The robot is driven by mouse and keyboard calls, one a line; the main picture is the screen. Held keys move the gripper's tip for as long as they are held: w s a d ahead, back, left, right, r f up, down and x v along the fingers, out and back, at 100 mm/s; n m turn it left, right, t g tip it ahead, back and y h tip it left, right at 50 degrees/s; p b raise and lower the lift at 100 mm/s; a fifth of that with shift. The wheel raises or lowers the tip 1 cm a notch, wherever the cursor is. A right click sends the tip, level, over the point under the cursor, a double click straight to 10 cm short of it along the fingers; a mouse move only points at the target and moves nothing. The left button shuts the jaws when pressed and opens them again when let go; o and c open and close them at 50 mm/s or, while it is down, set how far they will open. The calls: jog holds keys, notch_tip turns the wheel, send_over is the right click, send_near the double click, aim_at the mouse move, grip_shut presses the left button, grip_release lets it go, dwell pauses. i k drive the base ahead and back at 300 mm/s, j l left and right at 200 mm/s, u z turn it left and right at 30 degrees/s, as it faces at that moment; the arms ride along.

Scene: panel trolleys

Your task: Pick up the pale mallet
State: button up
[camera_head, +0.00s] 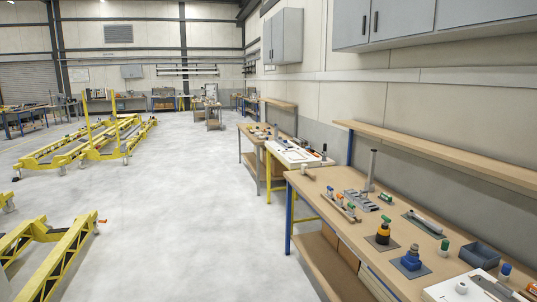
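A small pale object (307,173) lies at the far left corner of the nearest wooden workbench (345,225). It looks like the pale mallet, with a short head and a thin handle, but it is too small to be sure. Nothing touches it. My gripper is not in view, so its state and its place relative to the mallet do not show.
The bench holds a rack of small bottles (341,206), an orange-and-black tool (383,234), a blue tool (411,260) and a grey tray (479,257). A shelf (440,152) runs above. Yellow trolley frames (90,143) stand left. The pale floor (190,210) between is clear.

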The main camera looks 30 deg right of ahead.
aim_at(304, 170)
jog(key=i+l+z, duration=0.15)
jog(key=i, duration=0.15)
jog(key=i+l+z, duration=0.2)
jog(key=i+z, duration=0.4)
jog(key=i, duration=3.25)
jog(key=i+z, duration=0.2)
jog(key=i, duration=0.2)
jog(key=i+j+z, duration=0.15)
jog(key=i, duration=0.3)
jog(key=i+j+z, duration=0.2)
jog(key=i, duration=0.2)
jog(key=i+j+z, duration=0.2)
jog(key=i, duration=0.2)
jog(key=k+l+z, duration=0.1)
jog(key=z, duration=1.4)
jog(key=l, duration=0.1)
